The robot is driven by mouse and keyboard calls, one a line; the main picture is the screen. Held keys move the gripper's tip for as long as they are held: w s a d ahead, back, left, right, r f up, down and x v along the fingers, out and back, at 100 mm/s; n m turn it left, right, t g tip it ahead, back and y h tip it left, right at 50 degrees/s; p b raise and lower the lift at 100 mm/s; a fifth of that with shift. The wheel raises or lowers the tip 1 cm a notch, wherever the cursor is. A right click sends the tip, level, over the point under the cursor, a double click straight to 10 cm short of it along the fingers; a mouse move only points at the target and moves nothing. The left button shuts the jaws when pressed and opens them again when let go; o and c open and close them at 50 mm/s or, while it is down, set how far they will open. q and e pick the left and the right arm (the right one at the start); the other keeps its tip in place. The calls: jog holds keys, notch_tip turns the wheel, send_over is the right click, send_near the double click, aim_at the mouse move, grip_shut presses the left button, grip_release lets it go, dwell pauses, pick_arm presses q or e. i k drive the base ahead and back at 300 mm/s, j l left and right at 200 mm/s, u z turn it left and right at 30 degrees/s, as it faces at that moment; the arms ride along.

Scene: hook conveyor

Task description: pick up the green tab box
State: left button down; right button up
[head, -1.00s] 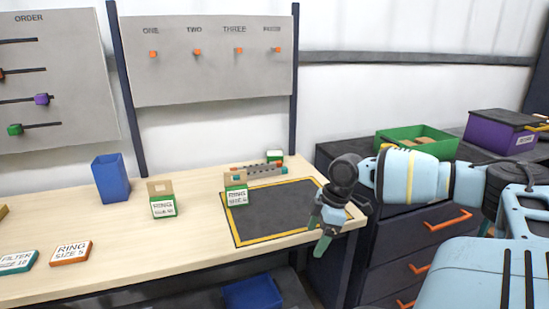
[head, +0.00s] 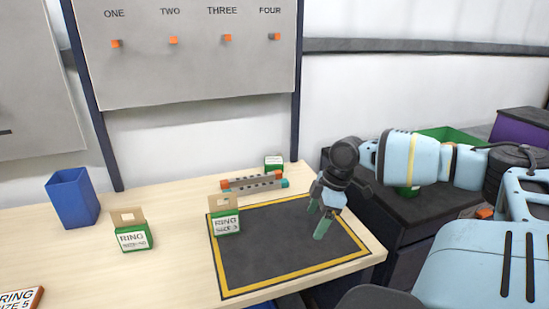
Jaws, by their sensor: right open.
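Two green boxes with tan hang tabs stand upright on the wooden bench. One tab box, labelled RING SIZE 3 (head: 226,222), stands at the left edge of the black mat (head: 275,255). The other, labelled RING and a size I cannot read surely (head: 132,236), stands on bare wood further left. A third small green and white box (head: 274,162) is at the back; I cannot tell whether it has a tab. My right gripper (head: 317,217) is open and empty above the right part of the mat, right of the RING SIZE 3 box and apart from it. My left gripper is out of view.
A grey bar with orange and teal ends (head: 253,182) lies behind the mat. A blue bin (head: 73,197) stands at the left. A pegboard with orange hooks (head: 185,60) is behind the bench. A dark cabinet (head: 425,217) stands right, under my right arm. Bare wood lies between the boxes.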

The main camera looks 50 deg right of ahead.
aim_at(272, 163)
jog(key=i+l, duration=0.2)
jog(key=l, duration=0.15)
jog(key=i+l, duration=0.2)
jog(key=l, duration=0.15)
jog(key=i+l, duration=0.15)
jog(key=l, duration=0.2)
jog(key=i+l, duration=0.2)
jog(key=l, duration=0.15)
